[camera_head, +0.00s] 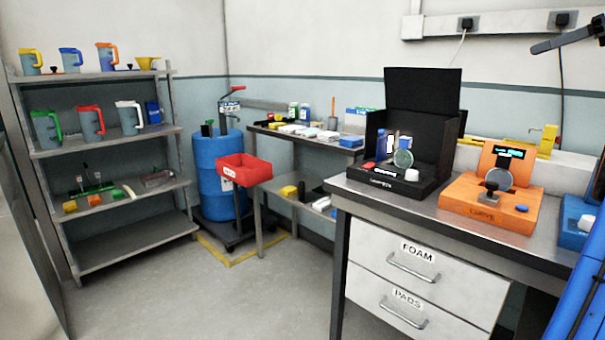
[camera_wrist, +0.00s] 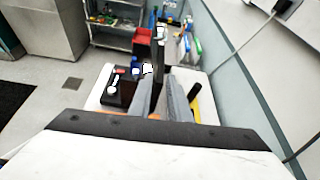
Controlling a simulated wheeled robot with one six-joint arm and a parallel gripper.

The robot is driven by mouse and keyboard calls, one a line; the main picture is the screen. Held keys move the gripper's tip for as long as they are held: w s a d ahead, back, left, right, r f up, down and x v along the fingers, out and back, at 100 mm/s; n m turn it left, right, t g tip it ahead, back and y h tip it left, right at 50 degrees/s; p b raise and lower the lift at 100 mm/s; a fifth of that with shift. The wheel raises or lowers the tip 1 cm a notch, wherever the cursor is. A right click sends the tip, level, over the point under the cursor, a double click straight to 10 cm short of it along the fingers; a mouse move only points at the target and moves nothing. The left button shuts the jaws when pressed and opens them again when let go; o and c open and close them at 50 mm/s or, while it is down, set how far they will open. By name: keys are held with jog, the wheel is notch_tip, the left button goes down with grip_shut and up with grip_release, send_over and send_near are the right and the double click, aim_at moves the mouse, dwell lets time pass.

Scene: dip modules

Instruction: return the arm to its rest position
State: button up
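My gripper (camera_wrist: 160,84) shows in the wrist view as two grey fingers with a gap between them. Nothing is held in the gap. The fingers point out over the bench, with the black open-lidded device (camera_wrist: 127,92) beyond and to the left of them. In the head view, blue links of my arm run along the right edge, and a dark part of my arm reaches in at the upper right, above the bench. That view does not clearly show the gripper.
The bench (camera_head: 455,222) holds a black open-lidded device (camera_head: 410,184), an orange device (camera_head: 490,205) and a blue one (camera_head: 578,235). A red bin (camera_head: 244,170), blue drum (camera_head: 214,160) and jug shelf (camera_head: 110,150) stand farther left. A cable hangs from the wall. The floor ahead is clear.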

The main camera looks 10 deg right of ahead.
jog(key=w+a+f+n+g+h, duration=0.1)
jog(key=a+f+n, duration=0.3)
jog(key=a, duration=0.7)
jog(key=w+a+f+n+g+h, duration=0.1)
jog(key=a+f+n, duration=0.1)
jog(key=a+f, duration=0.7)
jog(key=s+a+f+n+g+h, duration=0.1)
jog(key=s+a+f+n, duration=0.15)
jog(key=a, duration=0.25)
jog(key=s+a+f+n+g, duration=0.1)
jog(key=s+a+f, duration=0.15)
jog(key=a, duration=0.25)
jog(key=s+a+f+n+h, duration=0.1)
jog(key=s+a+f+n, duration=0.3)
jog(key=f, duration=0.8)
jog(key=s+a+f+n+g+h, duration=0.1)
jog(key=s+a+f+n, duration=0.3)
jog(key=s+f+n, duration=0.4)
jog(key=s+a+f+n+g+h, duration=0.1)
jog(key=s+a+f+n, duration=0.3)
jog(key=s+f, duration=1)
jog(key=shift+s+f+n+h, duration=0.25)
jog(key=shift+f+n+h, duration=0.7)
jog(key=shift+n, duration=0.3)
jog(key=shift+o, duration=0.2)
